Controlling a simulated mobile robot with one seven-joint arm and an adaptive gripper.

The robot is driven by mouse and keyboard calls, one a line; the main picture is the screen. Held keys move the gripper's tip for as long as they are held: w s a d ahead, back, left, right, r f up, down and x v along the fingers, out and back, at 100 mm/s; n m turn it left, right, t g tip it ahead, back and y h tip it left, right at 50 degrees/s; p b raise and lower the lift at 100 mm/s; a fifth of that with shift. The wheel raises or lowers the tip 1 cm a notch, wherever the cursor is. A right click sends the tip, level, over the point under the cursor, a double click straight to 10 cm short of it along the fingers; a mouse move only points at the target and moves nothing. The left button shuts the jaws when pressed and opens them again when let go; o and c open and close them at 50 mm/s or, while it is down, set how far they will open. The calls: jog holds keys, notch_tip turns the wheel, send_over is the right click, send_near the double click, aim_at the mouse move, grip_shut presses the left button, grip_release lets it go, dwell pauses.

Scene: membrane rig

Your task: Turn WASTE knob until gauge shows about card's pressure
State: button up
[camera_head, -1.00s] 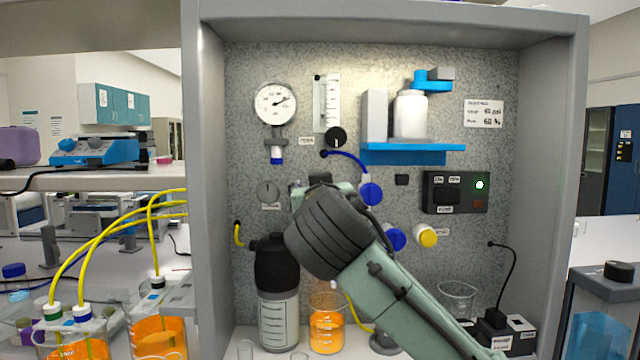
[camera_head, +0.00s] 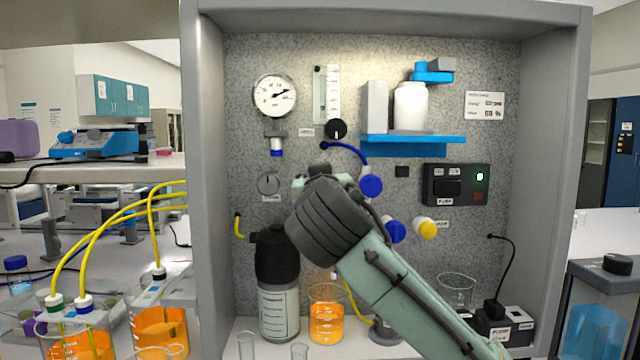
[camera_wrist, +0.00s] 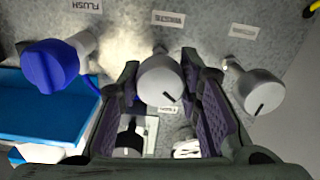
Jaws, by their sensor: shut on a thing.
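The WASTE knob (camera_wrist: 161,80) is round and grey with a dark pointer line. It sits between the two fingers of my gripper (camera_wrist: 161,92), which is shut on it in the wrist view. In the head view my gripper and wrist hide this knob. The round white pressure gauge (camera_head: 275,96) hangs at the panel's upper left, its dark needle pointing right and slightly up. The white card (camera_head: 484,106) is at the panel's upper right; its figures are too small to read surely.
Another grey knob (camera_wrist: 256,92) is just right of my gripper in the wrist view. A blue knob (camera_wrist: 52,66) by the FLUSH label is at left. Below my arm stand a dark-topped bottle (camera_head: 278,300) and a beaker of orange liquid (camera_head: 327,320).

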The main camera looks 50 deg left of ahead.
jog(key=shift+c, duration=1.2)
jog(key=shift+n, duration=3.1)
jog(key=o, duration=1.2)
jog(key=shift+s, duration=0.1)
jog(key=v, duration=1.2)
